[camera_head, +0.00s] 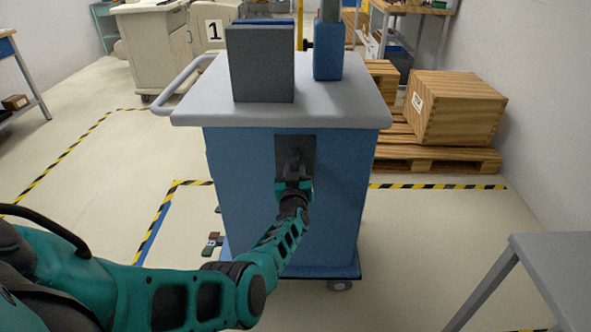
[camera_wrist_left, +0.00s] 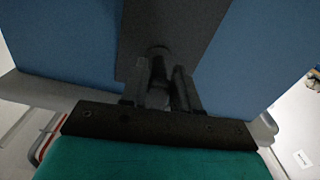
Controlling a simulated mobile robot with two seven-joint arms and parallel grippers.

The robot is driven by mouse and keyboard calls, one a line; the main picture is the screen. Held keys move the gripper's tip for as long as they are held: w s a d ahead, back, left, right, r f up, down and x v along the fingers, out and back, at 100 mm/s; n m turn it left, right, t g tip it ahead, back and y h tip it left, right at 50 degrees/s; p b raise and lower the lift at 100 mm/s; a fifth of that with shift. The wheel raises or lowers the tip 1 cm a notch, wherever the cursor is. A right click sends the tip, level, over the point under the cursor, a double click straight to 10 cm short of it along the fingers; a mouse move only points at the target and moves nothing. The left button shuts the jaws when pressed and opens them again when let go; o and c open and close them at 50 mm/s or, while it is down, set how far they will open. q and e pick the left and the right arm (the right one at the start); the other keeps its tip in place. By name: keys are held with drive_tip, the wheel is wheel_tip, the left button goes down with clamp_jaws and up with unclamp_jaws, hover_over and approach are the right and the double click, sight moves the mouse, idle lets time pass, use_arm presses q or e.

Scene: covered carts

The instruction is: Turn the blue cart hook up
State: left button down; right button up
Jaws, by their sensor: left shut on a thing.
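The blue cart (camera_head: 240,190) stands in the middle of the head view, with a light grey top and a dark plate (camera_head: 283,148) on its near face. The hook sits on this plate and is mostly hidden by my gripper. My left gripper (camera_head: 294,172) reaches the plate and is shut on the hook. In the left wrist view the gripper fingers (camera_wrist_left: 163,95) close around a dark, round part (camera_wrist_left: 157,55) in front of the dark plate (camera_wrist_left: 180,25). The hook's exact angle is too dark to tell. My right gripper is not in view.
On the cart top stand a grey box (camera_head: 262,65) and a blue post base (camera_head: 328,55). A wooden crate (camera_head: 455,108) on pallets is behind right. A cream cart (camera_head: 155,50) is behind left. A grey table (camera_head: 555,265) is at the near right. Floor beside the cart is mostly clear.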

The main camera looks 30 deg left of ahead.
use_arm(q)
drive_tip(key=shift+r+m, duration=0.1)
drive_tip(key=shift+m, duration=0.5)
drive_tip(key=shift+a, duration=0.1)
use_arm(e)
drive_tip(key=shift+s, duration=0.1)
use_arm(q)
drive_tip(key=c, duration=0.9)
unclamp_jaws()
drive_tip(key=shift+s, duration=0.15)
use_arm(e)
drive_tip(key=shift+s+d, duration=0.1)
